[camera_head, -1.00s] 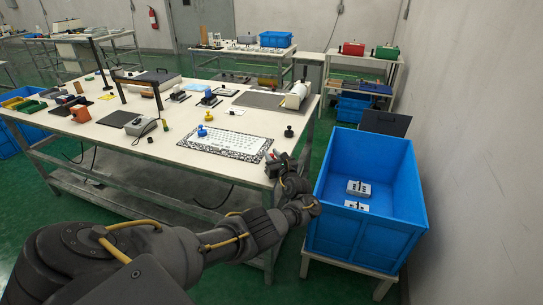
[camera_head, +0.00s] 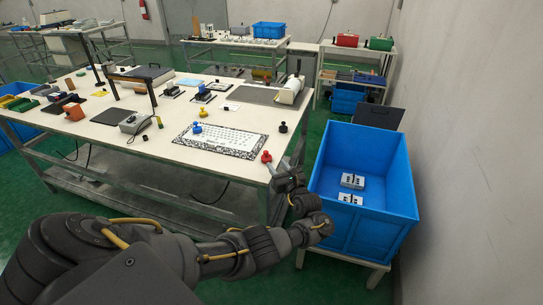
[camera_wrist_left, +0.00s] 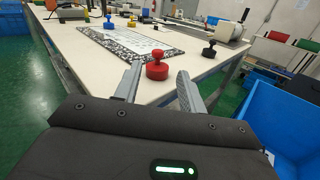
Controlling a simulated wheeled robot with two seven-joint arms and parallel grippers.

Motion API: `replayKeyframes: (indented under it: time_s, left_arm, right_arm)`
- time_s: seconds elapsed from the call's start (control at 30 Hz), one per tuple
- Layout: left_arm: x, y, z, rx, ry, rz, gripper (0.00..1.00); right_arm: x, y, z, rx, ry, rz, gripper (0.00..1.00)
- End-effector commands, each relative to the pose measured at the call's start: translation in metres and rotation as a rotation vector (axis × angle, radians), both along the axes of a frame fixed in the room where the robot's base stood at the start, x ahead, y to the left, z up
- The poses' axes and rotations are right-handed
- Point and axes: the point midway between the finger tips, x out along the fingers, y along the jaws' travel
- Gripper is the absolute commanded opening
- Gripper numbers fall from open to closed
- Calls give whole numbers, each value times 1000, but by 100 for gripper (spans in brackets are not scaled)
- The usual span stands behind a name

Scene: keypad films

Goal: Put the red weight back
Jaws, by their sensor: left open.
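The red weight (camera_head: 266,157) stands upright near the table's right front corner. In the left wrist view the red weight (camera_wrist_left: 157,70) shows between the two fingertips. My left gripper (camera_head: 278,173) is open just in front of it, at the table corner. In the wrist view the left gripper (camera_wrist_left: 160,78) has a finger to each side of the weight, with gaps. A blue weight (camera_head: 197,129) stands on the patterned board, and a black weight (camera_head: 283,128) stands right of the board. My right gripper is not seen.
The patterned black-and-white board (camera_head: 221,139) lies behind the red weight. A blue crate (camera_head: 352,231) with small grey boxes stands right of the table, close to my left wrist. A grey stapler-like device (camera_head: 134,122) stands left on the table (camera_head: 160,152).

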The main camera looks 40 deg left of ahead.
Motion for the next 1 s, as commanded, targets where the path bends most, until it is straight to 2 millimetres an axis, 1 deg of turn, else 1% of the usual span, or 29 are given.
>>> replayKeyframes:
  time_s: [0.03, 0.2, 0.5, 0.73, 0.77, 0.87, 0.97, 1.0]
  left_arm:
    - [-3, -8, 3, -5, 0, 0, 41]
    - [-9, -21, 2, -2, -1, 0, 41]
    - [-11, -23, 1, 2, -3, 1, 41]
    - [-9, -25, 0, -15, -27, -13, 41]
    - [-8, -27, -1, -34, -51, -24, 41]
    - [-1, -40, -3, -151, -206, -100, 41]
    - [7, -62, 2, -361, -467, -218, 41]
    - [9, -71, 8, -453, -575, -266, 41]
  right_arm:
    - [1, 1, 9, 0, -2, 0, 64]
    - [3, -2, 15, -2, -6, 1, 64]
    - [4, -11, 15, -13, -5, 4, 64]
    - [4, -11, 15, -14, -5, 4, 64]
    - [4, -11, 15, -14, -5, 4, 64]
    - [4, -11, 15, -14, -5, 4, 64]
    - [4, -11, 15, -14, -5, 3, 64]
    - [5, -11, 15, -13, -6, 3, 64]
